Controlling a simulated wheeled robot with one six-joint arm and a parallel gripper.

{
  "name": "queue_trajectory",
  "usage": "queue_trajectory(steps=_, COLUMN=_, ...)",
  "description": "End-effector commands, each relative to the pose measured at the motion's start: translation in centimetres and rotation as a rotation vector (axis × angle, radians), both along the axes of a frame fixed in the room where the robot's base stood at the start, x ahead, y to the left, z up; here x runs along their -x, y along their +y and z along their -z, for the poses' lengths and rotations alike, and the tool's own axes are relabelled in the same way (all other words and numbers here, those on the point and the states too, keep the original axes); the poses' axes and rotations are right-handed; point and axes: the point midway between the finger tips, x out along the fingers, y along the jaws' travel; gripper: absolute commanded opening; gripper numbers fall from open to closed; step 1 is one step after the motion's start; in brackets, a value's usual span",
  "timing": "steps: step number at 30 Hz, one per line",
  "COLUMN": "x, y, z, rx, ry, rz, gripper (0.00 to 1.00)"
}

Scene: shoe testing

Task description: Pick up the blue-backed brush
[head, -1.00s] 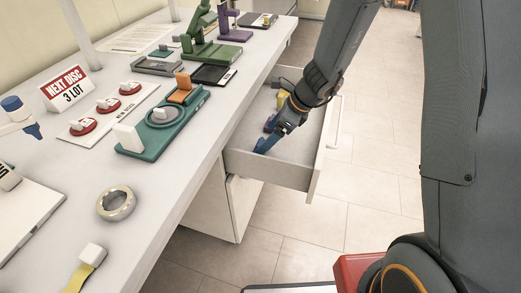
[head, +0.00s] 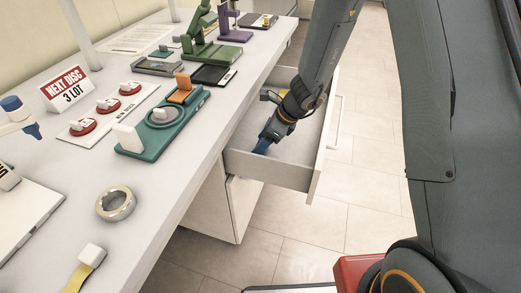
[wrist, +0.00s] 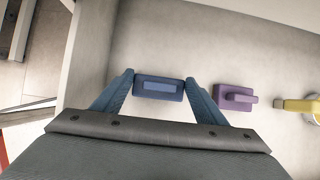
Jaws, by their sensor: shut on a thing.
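The blue-backed brush (wrist: 158,90) is in the open drawer (head: 268,171), between my two blue fingers in the wrist view. My gripper (wrist: 158,86) is shut on it, one finger against each end. In the head view my gripper (head: 262,146) points down into the near part of the drawer, and I cannot make out the brush apart from the blue fingers there. I cannot tell whether the brush still touches the drawer floor.
A purple-backed brush (wrist: 234,98) lies just right of my right finger, with a yellow item (wrist: 298,105) beyond it. The drawer walls stand close around my gripper. The bench (head: 150,190) above holds a tape roll (head: 116,204) and a teal device (head: 162,138).

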Motion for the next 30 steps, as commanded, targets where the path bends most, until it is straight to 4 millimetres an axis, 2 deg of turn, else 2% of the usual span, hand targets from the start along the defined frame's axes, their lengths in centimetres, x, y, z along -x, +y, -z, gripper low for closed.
queue_trajectory(steps=8, x=-0.1, y=0.0, z=-0.2, rx=-0.001, ry=-0.001, rz=-0.001, gripper=0.43)
queue_trajectory(steps=13, x=-0.5, y=-0.1, z=-1.2, rx=-0.001, ry=-0.003, rz=-0.001, gripper=0.43)
queue_trajectory(steps=30, x=-0.4, y=-0.1, z=-11.9, rx=-0.001, ry=-0.004, rz=-0.002, gripper=0.43)
